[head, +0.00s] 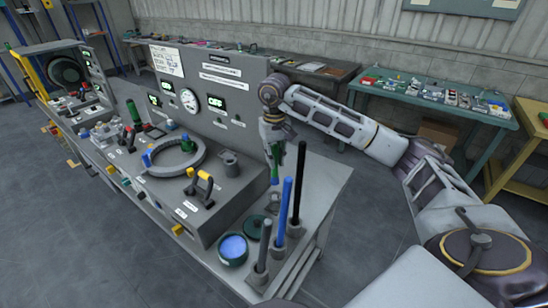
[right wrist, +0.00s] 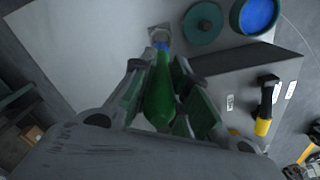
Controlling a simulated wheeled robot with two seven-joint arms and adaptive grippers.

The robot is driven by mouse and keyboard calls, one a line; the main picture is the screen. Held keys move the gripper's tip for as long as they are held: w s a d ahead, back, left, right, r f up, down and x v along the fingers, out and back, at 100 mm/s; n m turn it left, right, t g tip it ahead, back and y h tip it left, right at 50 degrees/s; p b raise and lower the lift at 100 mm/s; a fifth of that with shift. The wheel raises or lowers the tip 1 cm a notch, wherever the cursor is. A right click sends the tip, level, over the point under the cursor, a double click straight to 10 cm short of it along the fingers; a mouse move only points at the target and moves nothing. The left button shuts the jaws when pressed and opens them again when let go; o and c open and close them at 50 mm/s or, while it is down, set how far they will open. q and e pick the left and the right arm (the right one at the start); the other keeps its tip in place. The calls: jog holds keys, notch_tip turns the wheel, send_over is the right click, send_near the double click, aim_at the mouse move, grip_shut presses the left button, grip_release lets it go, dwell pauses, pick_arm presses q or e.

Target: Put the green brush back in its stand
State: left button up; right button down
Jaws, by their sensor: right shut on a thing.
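My right gripper (head: 277,150) is shut on the green brush (head: 275,168), which hangs about upright at the right end of the grey bench. The brush also shows in the right wrist view (right wrist: 160,95), between the two fingers (right wrist: 160,88). A small grey stand (right wrist: 158,32) shows at the brush's far end in that view. In the head view the stand (head: 275,202) is just below the brush's lower tip. I cannot tell whether the tip is inside the stand or above it. My left gripper is not in view.
A black rod (head: 299,183), a blue rod (head: 284,208) and a grey rod (head: 263,243) stand upright in holders close by. A pot with blue contents (head: 233,247) and a green lid (head: 259,226) are to the left. The control panel (head: 212,88) rises behind.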

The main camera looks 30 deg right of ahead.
aim_at(275, 177)
jog(key=shift+f, duration=0.1)
jog(key=shift+f+b, duration=0.65)
jog(key=shift+f, duration=0.35)
jog(key=shift+f+b, duration=0.45)
jog(key=shift+f, duration=0.4)
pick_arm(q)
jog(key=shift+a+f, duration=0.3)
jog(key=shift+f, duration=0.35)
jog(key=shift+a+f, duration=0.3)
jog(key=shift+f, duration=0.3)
pick_arm(e)
jog(key=shift+f, duration=0.35)
pick_arm(q)
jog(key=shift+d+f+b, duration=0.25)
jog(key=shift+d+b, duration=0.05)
jog(key=shift+b, duration=0.1)
pick_arm(e)
jog(key=shift+f, duration=0.2)
jog(key=shift+a+f, duration=0.1)
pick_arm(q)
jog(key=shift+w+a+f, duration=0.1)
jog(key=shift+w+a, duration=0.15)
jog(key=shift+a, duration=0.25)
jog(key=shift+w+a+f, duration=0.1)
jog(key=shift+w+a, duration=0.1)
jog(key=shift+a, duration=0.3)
pick_arm(e)
jog(key=shift+f, duration=0.25)
